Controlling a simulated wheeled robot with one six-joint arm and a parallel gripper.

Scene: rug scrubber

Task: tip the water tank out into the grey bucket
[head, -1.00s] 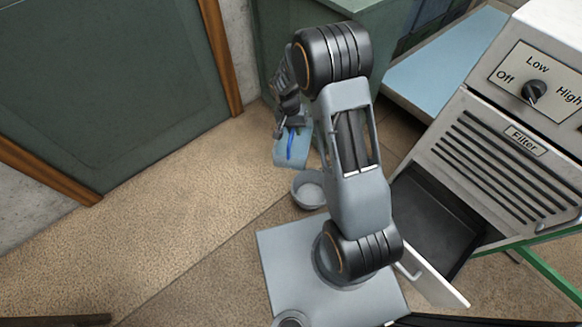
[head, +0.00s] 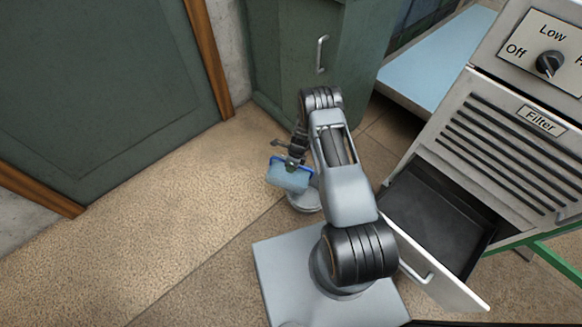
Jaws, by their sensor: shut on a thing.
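The water tank (head: 287,179) is a small translucent light-blue box with a darker blue edge along its top. My gripper (head: 291,160) is shut on it at that blue edge and holds it above the floor, at the left side of the grey bucket. The grey bucket (head: 306,201) stands on the floor just beyond my base. The tank and my arm hide much of the bucket, including most of its opening. I cannot tell whether any water is leaving the tank.
A machine with a dial and a "Filter" label (head: 541,120) stands at the right, its drawer (head: 435,220) pulled open beside my base. A green cabinet (head: 290,60) stands behind. A light-blue surface (head: 435,65) is at the back right. The carpet (head: 150,240) at the left is clear.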

